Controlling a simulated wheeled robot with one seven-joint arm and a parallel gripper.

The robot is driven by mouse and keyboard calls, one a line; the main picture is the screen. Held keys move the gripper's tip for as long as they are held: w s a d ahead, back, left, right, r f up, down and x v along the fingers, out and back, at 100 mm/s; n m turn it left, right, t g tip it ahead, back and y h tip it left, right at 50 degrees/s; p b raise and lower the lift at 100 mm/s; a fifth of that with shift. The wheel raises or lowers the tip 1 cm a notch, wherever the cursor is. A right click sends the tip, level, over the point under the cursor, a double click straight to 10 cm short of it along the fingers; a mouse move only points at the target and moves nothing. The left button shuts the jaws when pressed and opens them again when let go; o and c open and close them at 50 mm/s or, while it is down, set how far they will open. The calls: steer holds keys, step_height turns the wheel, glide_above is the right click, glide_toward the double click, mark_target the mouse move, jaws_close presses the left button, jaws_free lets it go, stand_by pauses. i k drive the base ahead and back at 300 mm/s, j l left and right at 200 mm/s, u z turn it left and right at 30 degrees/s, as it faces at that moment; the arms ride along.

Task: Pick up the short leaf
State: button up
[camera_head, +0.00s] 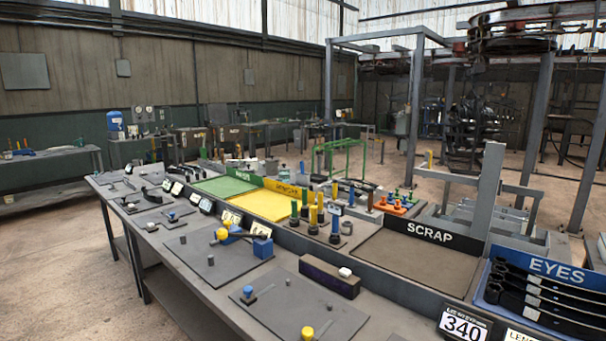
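No piece is marked clearly as the short leaf, and I cannot tell which one it is. Several black curved leaves with rolled ends (545,296) lie stacked in the blue tray labelled EYES (557,268) at the right edge, partly cut off by the frame. A small dark curved piece (151,194) lies far along the bench at the left; its kind is too small to tell. My gripper is not in view.
A long grey bench (185,275) runs away to the left, with dark mats carrying blue and yellow knobs. The SCRAP tray (415,262) looks empty. A dark purple block (329,276) and upright green and yellow-topped posts (335,227) stand nearby. Bare floor (50,255) lies left.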

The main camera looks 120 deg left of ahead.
mark_target(158, 199)
steer(key=u, duration=1.95)
steer(key=j+u, duration=0.3)
steer(key=u, duration=0.15)
steer(key=j+u, duration=0.25)
steer(key=u, duration=0.15)
steer(key=j+u, duration=0.3)
steer(key=u, duration=0.15)
steer(key=i+j+u, duration=0.1)
steer(key=j+u, duration=0.15)
steer(key=u, duration=0.2)
steer(key=i+j+u, duration=0.2)
steer(key=u, duration=0.2)
steer(key=i+j+u, duration=0.25)
steer(key=j+u, duration=0.15)
steer(key=i+j+u, duration=0.2)
steer(key=u, duration=0.2)
steer(key=i+u, duration=0.4)
steer(key=i+j, duration=0.1)
steer(key=i, duration=0.5)
steer(key=i+j+z, duration=0.15)
steer(key=i, duration=0.5)
steer(key=i+z, duration=0.65)
steer(key=z, duration=0.15)
steer(key=i+j+z, duration=0.15)
steer(key=i+z, duration=0.25)
steer(key=i+j+z, duration=0.2)
steer(key=z, duration=0.2)
